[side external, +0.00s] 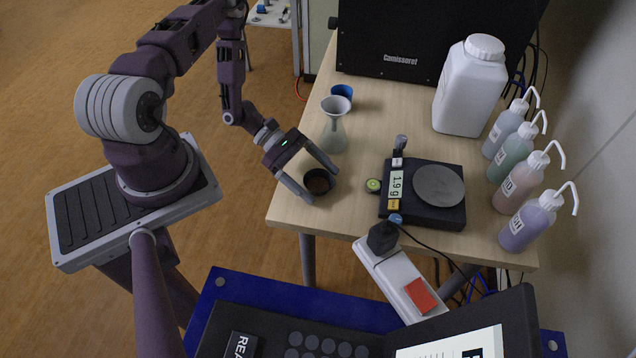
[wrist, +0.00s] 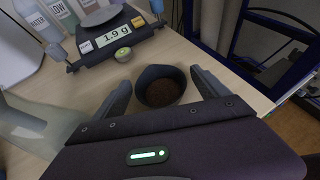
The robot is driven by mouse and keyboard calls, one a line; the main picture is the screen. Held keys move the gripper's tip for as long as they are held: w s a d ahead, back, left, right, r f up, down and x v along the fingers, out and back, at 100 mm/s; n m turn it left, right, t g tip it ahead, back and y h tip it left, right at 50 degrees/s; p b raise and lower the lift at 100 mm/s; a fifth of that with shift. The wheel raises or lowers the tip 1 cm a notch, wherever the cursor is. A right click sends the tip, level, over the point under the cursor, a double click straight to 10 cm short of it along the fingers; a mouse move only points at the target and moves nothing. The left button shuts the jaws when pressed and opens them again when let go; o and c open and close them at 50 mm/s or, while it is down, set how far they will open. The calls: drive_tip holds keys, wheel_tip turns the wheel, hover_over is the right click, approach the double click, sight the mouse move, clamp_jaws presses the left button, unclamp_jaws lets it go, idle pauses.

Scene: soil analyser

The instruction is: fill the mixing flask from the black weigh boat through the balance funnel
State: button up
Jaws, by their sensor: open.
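The black weigh boat (side external: 318,181) sits on the table near its left edge and holds brown soil, clear in the wrist view (wrist: 160,88). My gripper (side external: 320,184) is open, with one finger on each side of the boat. I cannot tell whether the fingers touch it. The mixing flask (side external: 333,138) stands upright behind the boat, with the pale funnel (side external: 336,107) in its neck. Part of the clear flask shows at the left of the wrist view (wrist: 38,135). The balance (side external: 425,211) reads 1.9 g, and its round pan (side external: 439,185) is empty.
A blue cup (side external: 342,92) stands behind the flask. A white jug (side external: 470,88) and several wash bottles (side external: 531,218) line the right side. A small green-topped round item (side external: 373,185) lies between boat and balance. A black machine (side external: 430,40) closes the back.

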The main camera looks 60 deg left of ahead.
drive_tip(key=shift+w+d+f, duration=0.1)
drive_tip(key=shift+d, duration=0.1)
drive_tip(key=c, duration=1.1)
wheel_tip(320, 180, up, 23)
drive_tip(key=w+a+n+t+y, duration=0.35)
drive_tip(key=w+a, duration=0.45)
drive_tip(key=a, duration=0.4)
drive_tip(key=shift+n+g+y, duration=0.25)
drive_tip(key=shift+n+g, duration=0.4)
drive_tip(key=shift+s+d+f, duration=0.1)
drive_tip(key=shift+s+f, duration=0.05)
drive_tip(key=shift+f, duration=1.45)
drive_tip(key=shift+s+d+f, duration=0.1)
drive_tip(key=shift+f, duration=1.45)
